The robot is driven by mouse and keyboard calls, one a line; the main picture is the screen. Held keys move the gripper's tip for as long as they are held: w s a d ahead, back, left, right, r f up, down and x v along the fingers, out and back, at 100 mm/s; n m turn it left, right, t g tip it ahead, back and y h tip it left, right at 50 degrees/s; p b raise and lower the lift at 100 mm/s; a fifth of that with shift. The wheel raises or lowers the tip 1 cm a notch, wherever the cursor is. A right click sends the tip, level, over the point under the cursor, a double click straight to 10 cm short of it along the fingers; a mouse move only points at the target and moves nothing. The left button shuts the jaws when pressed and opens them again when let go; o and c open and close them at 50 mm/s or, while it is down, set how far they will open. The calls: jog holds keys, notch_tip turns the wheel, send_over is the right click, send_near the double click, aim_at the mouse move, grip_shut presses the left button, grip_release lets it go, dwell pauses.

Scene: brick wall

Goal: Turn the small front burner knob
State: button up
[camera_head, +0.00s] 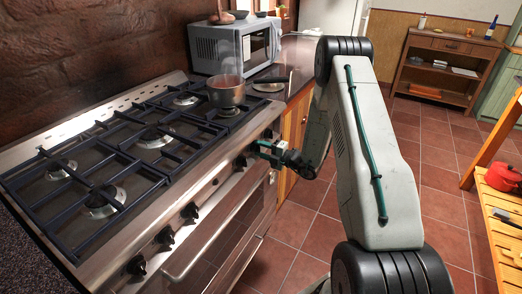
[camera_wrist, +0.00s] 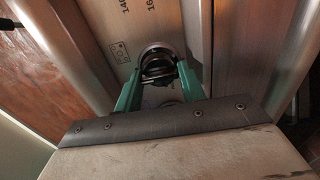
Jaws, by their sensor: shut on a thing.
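The stove (camera_head: 120,190) has several black knobs along its steel front panel. My gripper (camera_head: 258,147) reaches the panel near its right end, below the pot side of the stove. In the wrist view, its two green fingers (camera_wrist: 160,72) stand on either side of a dark round knob (camera_wrist: 158,62) and are shut on it. The panel around that knob carries printed numbers and a small burner symbol. In the head view my gripper hides most of the held knob. Another knob (camera_head: 241,161) sits just to the left of my gripper.
A steaming copper-coloured pot (camera_head: 226,92) stands on the far right burner, its handle pointing right. A microwave (camera_head: 235,48) is behind it. The oven handle (camera_head: 215,228) runs below the knobs. Tiled floor (camera_head: 440,180) is open on the right, beside a wooden table with a red kettle (camera_head: 503,176).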

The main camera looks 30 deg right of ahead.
dwell(0.3)
jog(key=o, duration=0.7)
jog(key=shift+s, duration=0.1)
jog(key=v, duration=0.7)
jog(key=shift+s+d, duration=0.2)
jog(key=shift+s, duration=0.1)
